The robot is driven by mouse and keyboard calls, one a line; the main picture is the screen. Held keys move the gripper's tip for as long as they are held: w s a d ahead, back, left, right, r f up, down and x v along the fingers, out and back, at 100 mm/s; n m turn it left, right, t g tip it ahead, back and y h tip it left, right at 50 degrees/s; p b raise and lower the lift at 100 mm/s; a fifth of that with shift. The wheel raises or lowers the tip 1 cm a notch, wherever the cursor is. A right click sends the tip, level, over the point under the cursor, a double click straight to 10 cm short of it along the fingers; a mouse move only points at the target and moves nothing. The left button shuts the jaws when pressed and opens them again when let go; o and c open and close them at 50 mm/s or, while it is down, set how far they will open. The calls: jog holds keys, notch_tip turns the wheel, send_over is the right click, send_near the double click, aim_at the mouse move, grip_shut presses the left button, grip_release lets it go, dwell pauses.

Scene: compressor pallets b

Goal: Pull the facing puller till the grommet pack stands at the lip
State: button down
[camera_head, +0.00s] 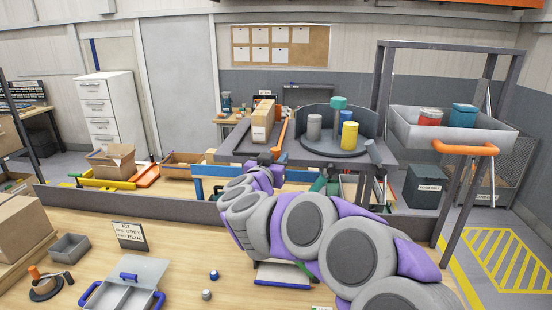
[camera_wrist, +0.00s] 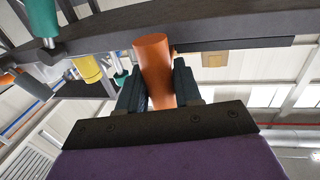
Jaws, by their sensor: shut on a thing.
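The puller is an orange bar (camera_wrist: 154,66), and my gripper (camera_wrist: 160,88) is shut on it in the wrist view, with one dark finger on each side. In the head view the orange bar (camera_head: 281,136) leans up at the front edge of a raised grey shelf (camera_head: 231,150). A long tan carton (camera_head: 262,122), seemingly the grommet pack, stands on that shelf just left of the bar. Its gap to the lip is hard to judge. My arm hides part of the area below the shelf, and the fingers are not clear in the head view.
A round dark tray (camera_head: 326,146) right of the bar holds a grey cylinder (camera_head: 314,127), a yellow cylinder (camera_head: 349,135) and a green-topped one (camera_head: 338,103). A grey bin (camera_head: 412,127) with an orange handle (camera_head: 466,148) stands farther right. The bench below holds small trays.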

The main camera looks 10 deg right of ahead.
jog(key=s+d+p+v, duration=0.1)
jog(key=p+v, duration=0.2)
jog(key=v, duration=0.6)
jog(key=shift+d, duration=0.2)
jog(key=shift+s, duration=0.1)
jog(key=c, duration=0.9)
grip_release()
jog(key=shift+a, duration=0.1)
jog(key=v, duration=1.7)
jog(key=shift+s+a, duration=0.1)
jog(key=shift+a, duration=0.1)
